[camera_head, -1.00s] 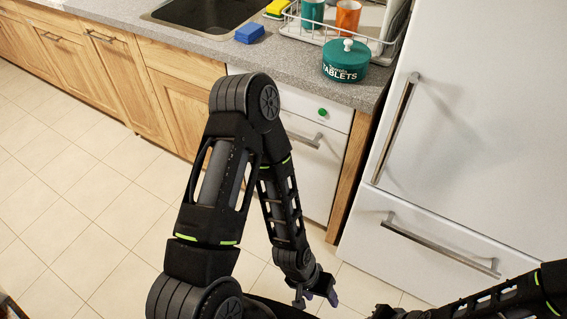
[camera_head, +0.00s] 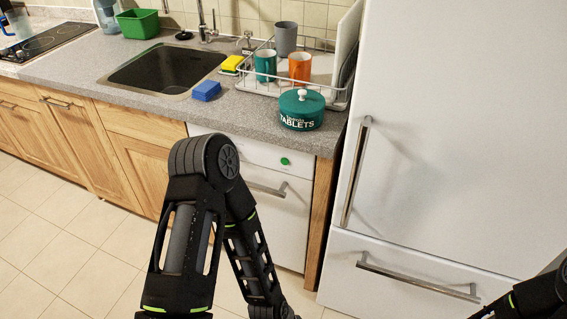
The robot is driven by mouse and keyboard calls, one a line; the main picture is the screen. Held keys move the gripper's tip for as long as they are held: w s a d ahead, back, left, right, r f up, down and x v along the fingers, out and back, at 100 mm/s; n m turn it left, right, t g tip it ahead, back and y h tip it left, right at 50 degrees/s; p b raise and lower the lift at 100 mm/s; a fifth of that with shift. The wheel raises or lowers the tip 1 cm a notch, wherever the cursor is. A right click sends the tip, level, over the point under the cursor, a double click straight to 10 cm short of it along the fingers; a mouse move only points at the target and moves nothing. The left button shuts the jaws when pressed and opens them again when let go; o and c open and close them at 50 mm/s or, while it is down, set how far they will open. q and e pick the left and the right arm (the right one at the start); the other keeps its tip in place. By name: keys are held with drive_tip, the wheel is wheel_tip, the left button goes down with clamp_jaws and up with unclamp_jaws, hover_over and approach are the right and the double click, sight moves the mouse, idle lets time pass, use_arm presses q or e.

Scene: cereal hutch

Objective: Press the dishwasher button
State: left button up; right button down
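The dishwasher (camera_head: 283,217) is the white front under the counter, right of the wooden cabinets, with a metal bar handle (camera_head: 266,189). Its round green button (camera_head: 285,161) sits on the white panel above the handle, near the right side. My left arm stands in front of the dishwasher and hides part of its left side. The elbow is left of the button, and the forearm runs down to the bottom edge. The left gripper is below the picture. Only a piece of my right arm shows at the bottom right corner, and the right gripper is out of view.
A white fridge (camera_head: 440,130) with long handles stands right of the dishwasher, past a wooden end panel (camera_head: 320,215). On the counter (camera_head: 248,112) are a green tablets tin (camera_head: 301,112), a dish rack (camera_head: 342,98) with cups, a blue sponge (camera_head: 206,91) and a sink (camera_head: 165,70).

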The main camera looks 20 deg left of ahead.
use_arm(q)
clamp_jaws()
idle(0.4)
idle(1.1)
